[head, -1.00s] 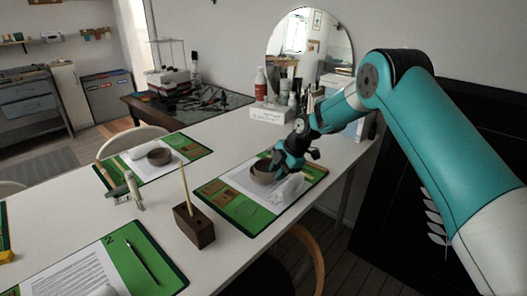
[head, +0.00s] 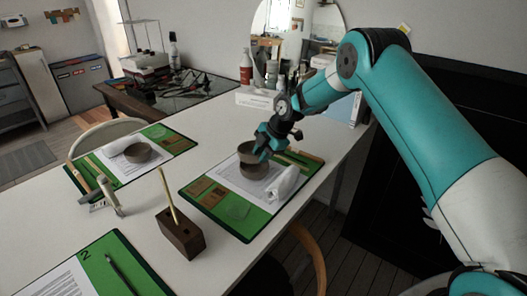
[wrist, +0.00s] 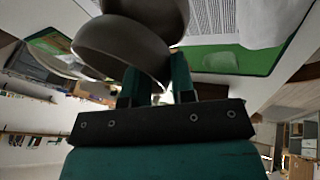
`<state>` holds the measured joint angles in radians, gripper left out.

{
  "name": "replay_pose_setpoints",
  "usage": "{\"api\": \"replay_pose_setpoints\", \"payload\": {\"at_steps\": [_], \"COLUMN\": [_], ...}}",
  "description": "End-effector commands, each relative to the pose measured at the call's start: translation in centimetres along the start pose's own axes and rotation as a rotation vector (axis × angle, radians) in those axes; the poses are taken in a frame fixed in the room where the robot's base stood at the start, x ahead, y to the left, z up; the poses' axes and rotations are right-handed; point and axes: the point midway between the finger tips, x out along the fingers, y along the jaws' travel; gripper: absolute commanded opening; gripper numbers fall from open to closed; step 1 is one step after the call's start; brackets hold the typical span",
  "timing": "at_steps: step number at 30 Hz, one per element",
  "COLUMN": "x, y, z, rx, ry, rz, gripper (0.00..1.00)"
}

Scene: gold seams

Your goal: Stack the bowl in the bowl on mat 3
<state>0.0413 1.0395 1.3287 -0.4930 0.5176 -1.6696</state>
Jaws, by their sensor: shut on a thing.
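My gripper (head: 264,144) is shut on the rim of a grey-brown bowl (head: 247,151). It holds this bowl above a second grey-brown bowl (head: 254,171), which stands on the green mat (head: 205,204) at the centre right. The held bowl overlaps the lower one in the head view; I cannot tell the exact gap between them. In the wrist view the held bowl (wrist: 118,48) is tilted in the picture at the fingertips, with the other bowl (wrist: 160,12) behind it. A third bowl (head: 137,152) stands on the far left mat (head: 77,181). No number 3 is readable.
A white rounded object (head: 287,182) lies close to the lower bowl's right. A brown wooden block (head: 181,234) with an upright stick stands in front of the mat. A small stand (head: 104,194) is to the left. A mat marked 2 (head: 130,272) is at the front.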

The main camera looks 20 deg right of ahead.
Motion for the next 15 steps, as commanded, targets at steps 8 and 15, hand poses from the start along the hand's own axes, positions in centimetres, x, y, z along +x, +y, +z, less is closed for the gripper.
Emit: {"api": "replay_pose_setpoints", "payload": {"at_steps": [8,15], "x": [1.3,2.4], "y": [-0.5,-1.0], "z": [0.7,1.1], "rx": [0.002,0.003], "ry": [-0.001,-0.002], "rz": [0.003,0.003], "gripper": [0.0,0.0]}}
